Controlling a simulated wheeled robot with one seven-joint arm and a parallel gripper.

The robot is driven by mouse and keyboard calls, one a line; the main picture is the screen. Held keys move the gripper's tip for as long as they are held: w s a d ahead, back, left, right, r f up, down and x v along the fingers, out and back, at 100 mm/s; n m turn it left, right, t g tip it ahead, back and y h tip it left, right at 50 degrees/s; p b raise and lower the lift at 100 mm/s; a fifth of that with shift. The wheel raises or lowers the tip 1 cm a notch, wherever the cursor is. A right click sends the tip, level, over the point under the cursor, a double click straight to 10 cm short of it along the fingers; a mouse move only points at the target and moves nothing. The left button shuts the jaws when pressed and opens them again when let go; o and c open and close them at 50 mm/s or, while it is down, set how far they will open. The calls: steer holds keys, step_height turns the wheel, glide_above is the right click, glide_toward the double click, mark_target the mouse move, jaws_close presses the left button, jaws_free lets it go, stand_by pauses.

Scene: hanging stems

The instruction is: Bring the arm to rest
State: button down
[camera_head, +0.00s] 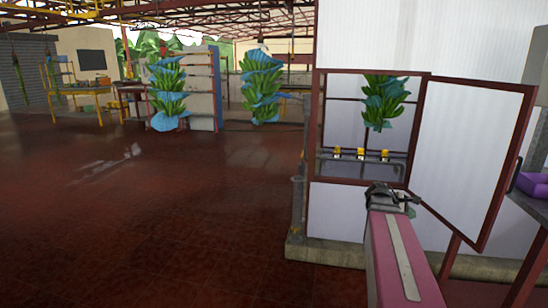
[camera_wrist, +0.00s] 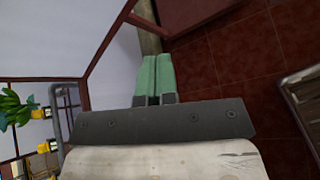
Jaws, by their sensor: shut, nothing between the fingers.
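My gripper (camera_wrist: 155,75) shows in the wrist view with its two green fingers side by side and touching, with nothing between them. In the head view my arm reaches forward from the lower right, and the gripper end (camera_head: 392,192) is in front of the lower part of a red-framed window opening. The fingertips are hard to make out there. A stem of green bananas with blue wrapping (camera_head: 384,102) hangs in the opening, above and apart from my gripper. Green bananas (camera_wrist: 14,108) also show at the left edge of the wrist view.
An open red-framed panel (camera_head: 470,155) stands right of my arm. Several yellow-topped items (camera_head: 360,153) line a rail inside the opening. A purple tray (camera_head: 533,184) is at the far right. More stems (camera_head: 262,88) hang further back. The red tiled floor (camera_head: 150,220) is clear on the left.

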steer(key=s+a+f+m+y, duration=0.2)
steer(key=a+f, duration=0.4)
steer(key=a, duration=0.5)
steer(key=s+a+f+m+y, duration=0.3)
steer(key=a+f+m+y, duration=0.2)
steer(key=a, duration=0.6)
steer(key=s+a+f+m+y, duration=0.2)
steer(key=a+f+m+y, duration=0.2)
steer(key=a+f, duration=0.3)
steer(key=a, duration=0.5)
steer(key=shift+s+f+y, duration=0.25)
steer(key=shift+s+y, duration=0.05)
steer(key=shift+y, duration=0.1)
